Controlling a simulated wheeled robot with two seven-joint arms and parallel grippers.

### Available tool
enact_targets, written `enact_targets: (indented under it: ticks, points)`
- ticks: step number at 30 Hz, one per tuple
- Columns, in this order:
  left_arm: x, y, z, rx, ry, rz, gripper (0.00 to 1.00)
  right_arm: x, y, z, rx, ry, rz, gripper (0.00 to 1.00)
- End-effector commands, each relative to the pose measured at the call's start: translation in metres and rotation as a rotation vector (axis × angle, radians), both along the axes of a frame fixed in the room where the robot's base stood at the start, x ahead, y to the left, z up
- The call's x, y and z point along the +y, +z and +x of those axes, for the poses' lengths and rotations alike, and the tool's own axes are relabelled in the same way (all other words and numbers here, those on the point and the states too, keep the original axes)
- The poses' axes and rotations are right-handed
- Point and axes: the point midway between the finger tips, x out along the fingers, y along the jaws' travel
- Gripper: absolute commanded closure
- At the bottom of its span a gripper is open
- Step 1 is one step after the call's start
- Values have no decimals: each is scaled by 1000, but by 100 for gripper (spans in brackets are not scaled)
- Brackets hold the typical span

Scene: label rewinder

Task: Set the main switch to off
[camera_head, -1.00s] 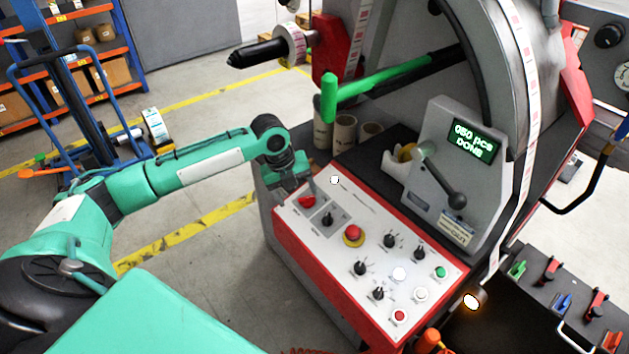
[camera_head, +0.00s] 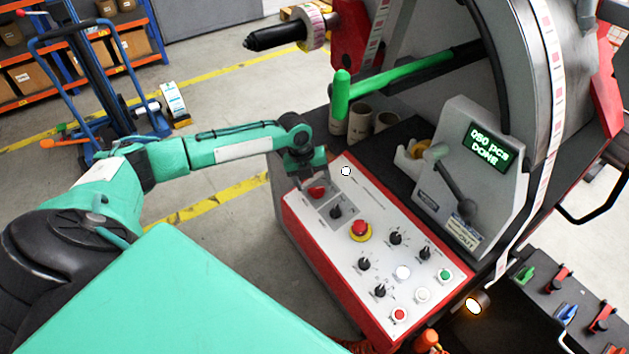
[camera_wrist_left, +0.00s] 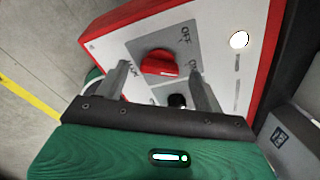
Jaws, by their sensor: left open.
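The main switch is a red rotary knob (camera_head: 317,190) on a grey plate at the upper left end of the control panel (camera_head: 357,202). In the left wrist view the red knob (camera_wrist_left: 159,64) shows between my finger tips, with "OFF" printed above it and "ON" to its right. My left gripper (camera_head: 311,182) is open, its two fingers (camera_wrist_left: 160,80) on either side of the knob with gaps; contact is not visible. My right gripper is not in view.
A black selector knob (camera_head: 337,211) sits close beside the main switch. A red emergency button (camera_head: 360,231) on a yellow ring and several other knobs stand further along.

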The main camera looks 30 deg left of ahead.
Motion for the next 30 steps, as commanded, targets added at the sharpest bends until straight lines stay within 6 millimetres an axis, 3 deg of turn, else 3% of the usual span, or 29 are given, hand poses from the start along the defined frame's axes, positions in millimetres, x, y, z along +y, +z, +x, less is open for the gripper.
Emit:
enact_targets:
  ticks: [6, 14, 15, 22, 30]
  points:
    - [-4, -17, 2, 0, -1, 1, 31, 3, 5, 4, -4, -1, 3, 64]
    - [-4, -19, 2, -1, -1, 1, 31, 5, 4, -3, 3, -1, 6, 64]
    - [-4, -19, 2, -1, -1, 1, 33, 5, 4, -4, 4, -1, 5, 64]
    - [-4, -18, 2, -1, -1, 1, 76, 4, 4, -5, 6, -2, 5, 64]
    - [-3, -18, 2, 2, 24, -5, 76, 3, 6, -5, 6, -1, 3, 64]
